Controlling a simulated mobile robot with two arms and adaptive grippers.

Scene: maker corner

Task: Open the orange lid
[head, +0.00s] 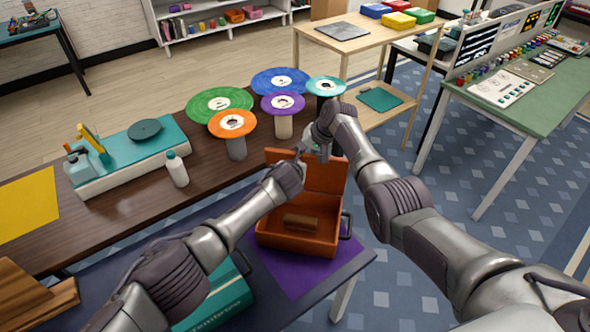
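An orange box (297,242) stands on a purple mat (296,280) near the front table's right corner. Its orange lid (325,177) is raised, standing roughly upright at the back of the box. The inside is exposed and a brown block-like object (301,222) lies in it. My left gripper (302,150) is at the lid's upper edge, in front of its middle; its fingers are small and partly hidden. My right gripper (319,143) is just right of it, over the lid's upper edge. I cannot tell whether either gripper touches the lid.
A teal case (225,298) sits left of the box, partly behind my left arm. On the brown table behind are coloured discs (219,103) on stands, a white bottle (176,169) and a teal-topped turntable-like device (130,155). A green worktable (540,107) stands at right.

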